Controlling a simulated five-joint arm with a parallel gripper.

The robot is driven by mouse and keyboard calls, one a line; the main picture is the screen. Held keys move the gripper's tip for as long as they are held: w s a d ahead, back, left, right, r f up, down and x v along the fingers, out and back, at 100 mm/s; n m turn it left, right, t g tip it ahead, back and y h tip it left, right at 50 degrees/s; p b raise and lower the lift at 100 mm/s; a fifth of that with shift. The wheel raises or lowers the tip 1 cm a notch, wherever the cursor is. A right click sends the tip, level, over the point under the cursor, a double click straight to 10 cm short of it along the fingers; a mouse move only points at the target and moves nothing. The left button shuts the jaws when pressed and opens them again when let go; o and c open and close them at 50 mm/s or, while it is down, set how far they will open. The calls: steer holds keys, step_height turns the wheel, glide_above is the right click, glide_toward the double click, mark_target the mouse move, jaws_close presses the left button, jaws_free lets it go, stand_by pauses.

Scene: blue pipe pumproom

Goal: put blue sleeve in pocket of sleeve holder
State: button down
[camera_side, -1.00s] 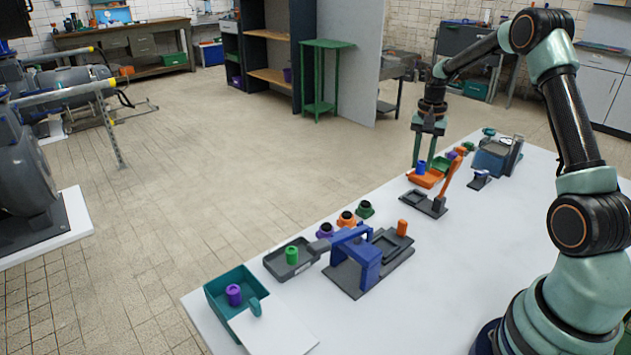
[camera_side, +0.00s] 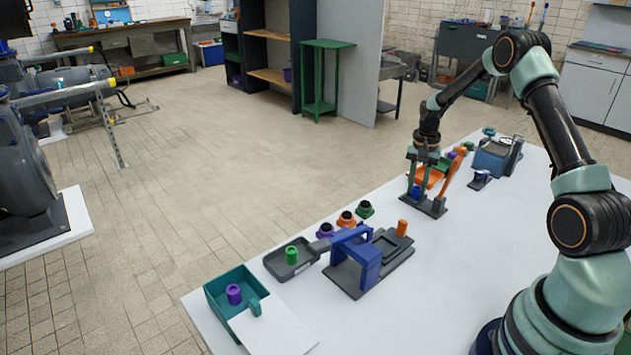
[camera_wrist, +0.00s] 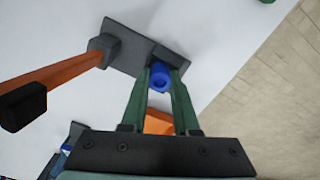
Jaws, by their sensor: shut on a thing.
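The blue sleeve (camera_side: 416,191) is between the fingertips of my gripper (camera_side: 415,188), which is shut on it. In the wrist view the sleeve (camera_wrist: 160,80) shows its open top between the two green fingers (camera_wrist: 160,85). The sleeve holder, a dark grey base (camera_side: 434,209) with a raised orange lever (camera_side: 453,172), is under my gripper. In the wrist view the sleeve overlaps one end of the grey base (camera_wrist: 125,48). I cannot tell whether the sleeve is in the pocket or just above it. The fingers partly hide the pocket.
An orange tray (camera_side: 432,179) lies just behind my gripper. The raised lever (camera_wrist: 60,78) stands close beside the fingers. A blue clamp fixture (camera_side: 370,262), a grey tray with a green sleeve (camera_side: 291,255) and a teal bin (camera_side: 217,298) stand nearer.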

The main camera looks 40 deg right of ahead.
mark_target(417, 188)
steer(key=c, duration=0.7)
jaws_free()
steer(key=shift+f, duration=0.1)
steer(key=shift+o, duration=0.2)
steer(key=a+r+n, duration=0.1)
steer(key=a+r, duration=0.2)
steer(key=r, duration=0.6)
steer(key=a+r+n, duration=0.1)
steer(key=a+r, duration=0.2)
steer(key=r, duration=0.5)
steer(key=s+a+r+n+t, duration=0.2)
steer(key=s+a+n, duration=0.3)
steer(key=a, duration=0.5)
steer(key=s+a+r+n+t, duration=0.3)
steer(key=s+a+n, duration=0.3)
steer(key=a, duration=0.5)
steer(key=shift+s+a+r+n+t, duration=0.3)
steer(key=shift+s+r, duration=0.25)
steer(key=shift+s, duration=0.2)
